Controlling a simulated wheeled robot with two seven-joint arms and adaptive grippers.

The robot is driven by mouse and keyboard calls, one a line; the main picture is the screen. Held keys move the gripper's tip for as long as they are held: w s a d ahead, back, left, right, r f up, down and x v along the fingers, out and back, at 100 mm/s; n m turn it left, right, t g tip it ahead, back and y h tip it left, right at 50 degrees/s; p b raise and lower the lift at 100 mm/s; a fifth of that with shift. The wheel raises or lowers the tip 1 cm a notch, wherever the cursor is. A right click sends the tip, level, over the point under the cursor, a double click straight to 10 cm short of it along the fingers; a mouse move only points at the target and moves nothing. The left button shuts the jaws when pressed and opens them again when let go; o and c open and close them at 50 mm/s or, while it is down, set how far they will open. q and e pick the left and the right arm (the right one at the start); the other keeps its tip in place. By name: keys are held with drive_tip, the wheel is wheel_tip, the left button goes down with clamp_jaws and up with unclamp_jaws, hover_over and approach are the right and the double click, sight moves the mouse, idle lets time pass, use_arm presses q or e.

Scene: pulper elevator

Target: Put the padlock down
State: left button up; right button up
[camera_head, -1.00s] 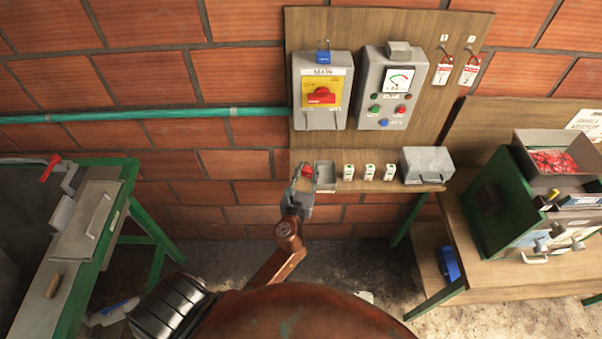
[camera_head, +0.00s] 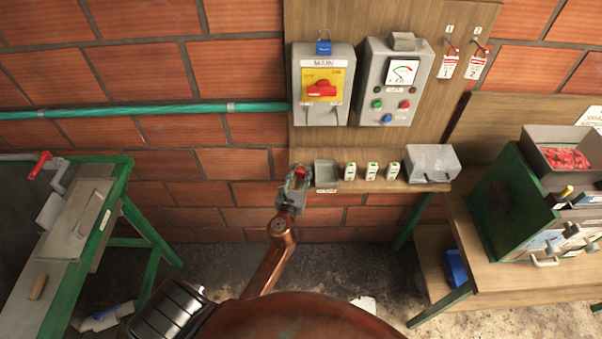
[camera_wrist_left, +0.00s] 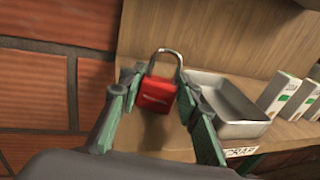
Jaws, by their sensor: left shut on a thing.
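The red padlock (camera_head: 300,172) has a grey shackle and is upright between the fingertips of my left gripper (camera_head: 294,181). In the left wrist view the padlock (camera_wrist_left: 157,93) sits between the two green-padded fingers (camera_wrist_left: 156,95), shackle up, and the gripper is shut on it. It is over the left end of the wooden shelf (camera_head: 437,187), just left of the grey metal tray (camera_head: 326,176). The tray also shows in the wrist view (camera_wrist_left: 232,106). I cannot tell whether the padlock's underside touches the shelf. My right gripper is not in view.
Several small white boxes (camera_head: 372,171) and a grey case (camera_head: 432,163) stand on the shelf to the right. The switch box (camera_head: 322,105) with a blue padlock (camera_head: 323,46) is above. A brick wall (camera_head: 240,165) is behind. A green-framed bench (camera_head: 117,195) is at left.

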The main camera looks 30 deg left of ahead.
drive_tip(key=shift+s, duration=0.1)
use_arm(q)
drive_tip(key=shift+f, duration=0.1)
drive_tip(key=o, duration=1.2)
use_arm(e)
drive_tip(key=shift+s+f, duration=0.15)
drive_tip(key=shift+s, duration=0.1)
use_arm(q)
drive_tip(key=shift+r, duration=0.3)
drive_tip(key=v, duration=1.2)
drive_tip(key=shift+b, duration=0.35)
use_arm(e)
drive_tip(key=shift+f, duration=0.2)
